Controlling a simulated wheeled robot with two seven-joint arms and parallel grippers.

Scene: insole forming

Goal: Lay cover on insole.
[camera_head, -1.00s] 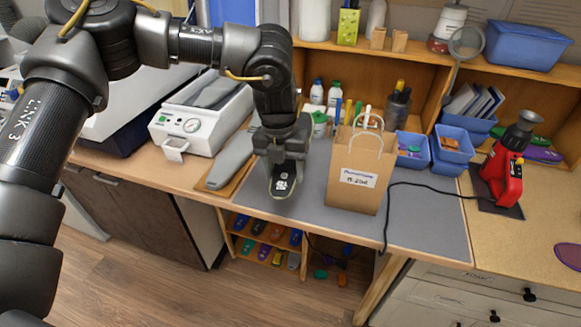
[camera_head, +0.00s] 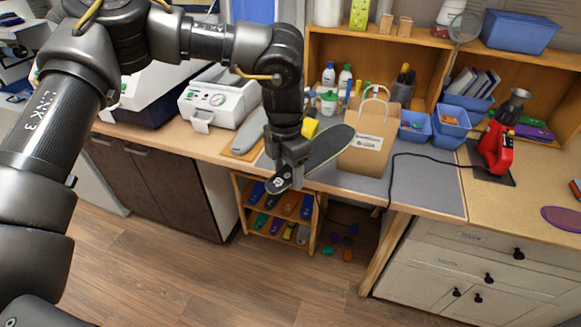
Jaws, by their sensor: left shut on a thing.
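My left gripper (camera_head: 291,172) is shut on a dark, sole-shaped piece, which looks like the cover (camera_head: 328,147). It is held tilted over the front edge of the bench, with its broad grey end up to the right and its black end with a white mark (camera_head: 280,184) down to the left. The jaws hide the cover's middle. A plain grey sole shape, which looks like the insole (camera_head: 249,130), lies on a wooden board (camera_head: 229,151) left of the gripper and apart from the cover. My right gripper is out of view.
A paper bag (camera_head: 369,139) stands just right of the cover on the grey mat (camera_head: 425,188). A white machine with a gauge (camera_head: 218,99) is behind the board. A red press (camera_head: 496,146) with a black cable stands at right. The mat's front right is clear.

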